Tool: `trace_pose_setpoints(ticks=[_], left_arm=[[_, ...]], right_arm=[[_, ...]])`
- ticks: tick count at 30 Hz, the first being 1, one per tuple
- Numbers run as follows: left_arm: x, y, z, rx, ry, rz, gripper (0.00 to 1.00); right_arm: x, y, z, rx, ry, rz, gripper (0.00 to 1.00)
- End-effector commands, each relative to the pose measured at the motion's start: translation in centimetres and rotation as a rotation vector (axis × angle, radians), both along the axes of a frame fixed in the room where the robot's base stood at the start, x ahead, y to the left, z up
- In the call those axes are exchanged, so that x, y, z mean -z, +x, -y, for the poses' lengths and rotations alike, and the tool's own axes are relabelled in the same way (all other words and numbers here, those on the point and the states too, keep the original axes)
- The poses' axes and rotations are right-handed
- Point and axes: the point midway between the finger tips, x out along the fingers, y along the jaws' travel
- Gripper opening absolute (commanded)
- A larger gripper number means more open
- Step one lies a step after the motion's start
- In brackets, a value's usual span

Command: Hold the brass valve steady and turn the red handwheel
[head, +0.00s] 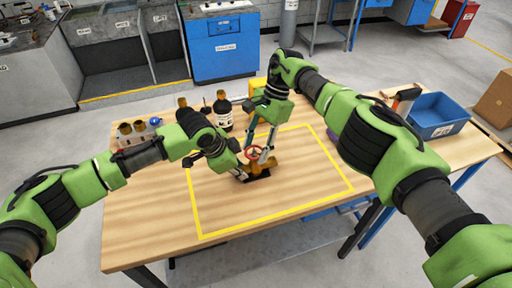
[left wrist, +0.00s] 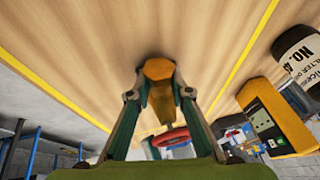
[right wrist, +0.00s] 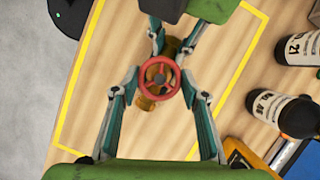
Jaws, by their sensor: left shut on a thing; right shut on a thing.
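The brass valve (head: 262,163) stands on the wooden table inside the yellow outline, with its red handwheel (head: 253,152) on top. My left gripper (head: 242,171) comes in low from the left and is shut on the valve's brass body (left wrist: 160,88), with a finger on each side. My right gripper (head: 262,150) reaches down from above. In the right wrist view its fingers are on both sides of the red handwheel (right wrist: 158,77), shut on its rim. The valve's underside is hidden.
A dark bottle (head: 223,112) with a white label stands behind the valve, and a yellow device (left wrist: 272,115) is close to it. A caddy of parts (head: 136,131) stands at the left, a blue bin (head: 437,116) at the right. The table's front part is clear.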

Motion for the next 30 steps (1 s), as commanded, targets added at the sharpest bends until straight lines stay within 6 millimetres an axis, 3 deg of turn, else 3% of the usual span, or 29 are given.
trace_pose_setpoints(ticks=[2, 3, 5, 17, 30], left_arm=[[-0.1, 0.0, 0.0, 0.001, -0.001, 0.000, 0.00], [-0.1, 0.0, 0.0, 0.001, -0.001, 0.000, 0.00], [-0.1, 0.0, 0.0, 0.001, -0.001, 0.000, 0.00], [-0.1, 0.0, 0.0, 0.000, -0.002, 0.002, 0.00], [-0.1, 0.0, 0.1, 0.000, -0.002, 0.002, 0.00]], right_arm=[[0.1, 0.2, 0.3, 0.004, -0.005, 0.003, 0.19], [0.1, 0.2, 0.3, 0.004, -0.006, 0.004, 0.48], [0.1, 0.1, 0.3, 0.004, -0.005, 0.003, 0.58], [-0.6, 0.1, 0.1, 0.003, -0.001, 0.002, 0.58], [-8.2, 0.2, 0.1, 0.004, -0.003, 0.003, 0.58]])
